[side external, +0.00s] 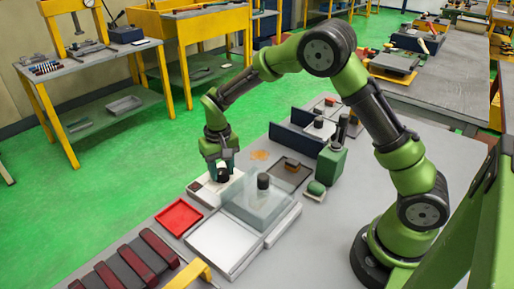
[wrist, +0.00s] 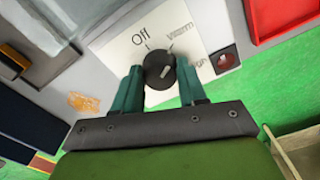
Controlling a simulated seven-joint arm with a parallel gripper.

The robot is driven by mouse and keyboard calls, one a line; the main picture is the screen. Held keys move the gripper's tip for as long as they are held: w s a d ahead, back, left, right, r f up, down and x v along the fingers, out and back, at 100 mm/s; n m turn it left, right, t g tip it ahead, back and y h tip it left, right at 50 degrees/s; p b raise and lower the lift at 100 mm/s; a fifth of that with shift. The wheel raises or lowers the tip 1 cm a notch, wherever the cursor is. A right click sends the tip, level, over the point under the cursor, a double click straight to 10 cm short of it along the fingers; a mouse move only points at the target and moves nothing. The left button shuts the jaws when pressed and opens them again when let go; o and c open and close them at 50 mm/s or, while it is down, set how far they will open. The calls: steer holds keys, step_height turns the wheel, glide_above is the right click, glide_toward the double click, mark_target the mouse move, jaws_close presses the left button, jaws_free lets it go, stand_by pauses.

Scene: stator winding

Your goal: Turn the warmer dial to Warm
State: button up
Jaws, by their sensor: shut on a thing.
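The warmer dial (wrist: 158,70) is a round black knob with a short pale mark, on a white panel (wrist: 112,48) printed Off, Warm and a partly hidden third label. The pale mark slants towards the upper right; its exact setting is hard to tell. My gripper (wrist: 160,78) has its green fingers shut on the dial, one on each side. In the side external view my gripper (side external: 222,174) points down over the white panel (side external: 203,190); the dial shows there only as a dark spot between the fingers.
A small red lamp (wrist: 225,60) sits on the panel beside the dial. A red tray (side external: 179,217) lies near the panel. A clear cover with a black knob (side external: 263,181) stands close to my gripper's right. A white tray (side external: 222,243) is in front; a green device (side external: 329,166) stands further right.

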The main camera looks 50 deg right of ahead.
mark_target(226, 173)
stand_by(0.3)
steer(key=o, duration=1.1)
steer(key=shift+c, duration=0.2)
step_height(226, 173, up, 17)
steer(key=s+r+t+y, duration=0.1)
steer(key=s+t, duration=0.2)
steer(key=s, duration=0.8)
steer(key=s+d+r+t+y, duration=0.1)
steer(key=s+t, duration=0.3)
steer(key=s, duration=0.7)
steer(key=shift+v, duration=0.85)
